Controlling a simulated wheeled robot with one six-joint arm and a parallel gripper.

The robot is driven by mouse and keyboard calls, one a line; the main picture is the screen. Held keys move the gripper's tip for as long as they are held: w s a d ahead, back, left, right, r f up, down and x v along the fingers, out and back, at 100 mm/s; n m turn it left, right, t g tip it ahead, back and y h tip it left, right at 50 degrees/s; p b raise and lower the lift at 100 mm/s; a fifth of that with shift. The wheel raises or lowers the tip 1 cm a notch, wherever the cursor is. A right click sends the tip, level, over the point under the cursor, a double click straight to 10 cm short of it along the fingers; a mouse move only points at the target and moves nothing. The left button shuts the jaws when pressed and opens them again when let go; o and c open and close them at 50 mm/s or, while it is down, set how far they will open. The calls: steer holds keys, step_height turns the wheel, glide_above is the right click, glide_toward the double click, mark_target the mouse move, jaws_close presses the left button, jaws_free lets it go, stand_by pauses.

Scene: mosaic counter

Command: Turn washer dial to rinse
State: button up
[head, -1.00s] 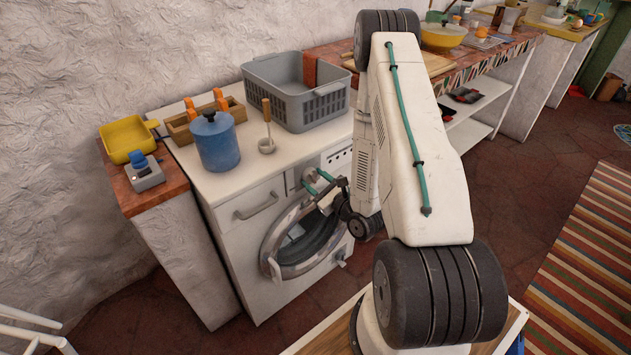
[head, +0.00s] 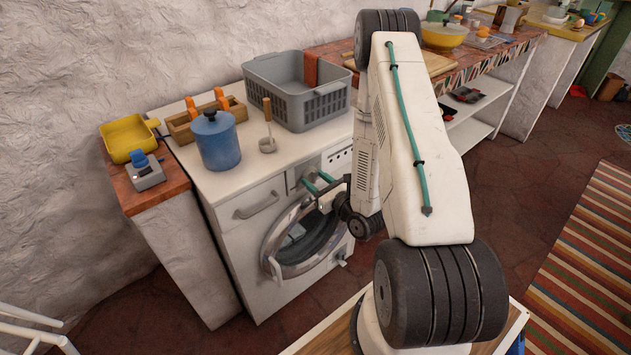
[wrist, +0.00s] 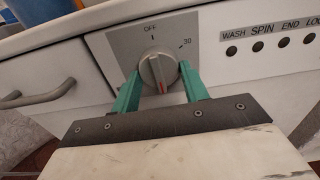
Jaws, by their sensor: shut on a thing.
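The washer (head: 245,232) has a round grey dial (wrist: 157,71) on a grey panel plate, seen close in the wrist view. OFF is printed above the dial and 30 at its upper right. A red mark shows at the dial's lower end, pointing down and slightly right. My gripper (wrist: 159,73) is shut on the dial, with one green finger at each side. In the head view my gripper (head: 317,183) is at the washer's front panel. Labels low on the dial plate are hidden behind my gripper, and I cannot read a rinse mark.
The panel's light row (wrist: 270,46) is right of the dial; a drawer handle (wrist: 38,96) is left. The round door (head: 300,240) is below.

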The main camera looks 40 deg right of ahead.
steer(key=o, duration=1)
steer(key=shift+c, duration=0.2)
steer(key=s, duration=0.7)
steer(key=shift+s, duration=0.4)
steer(key=shift+d, duration=0.1)
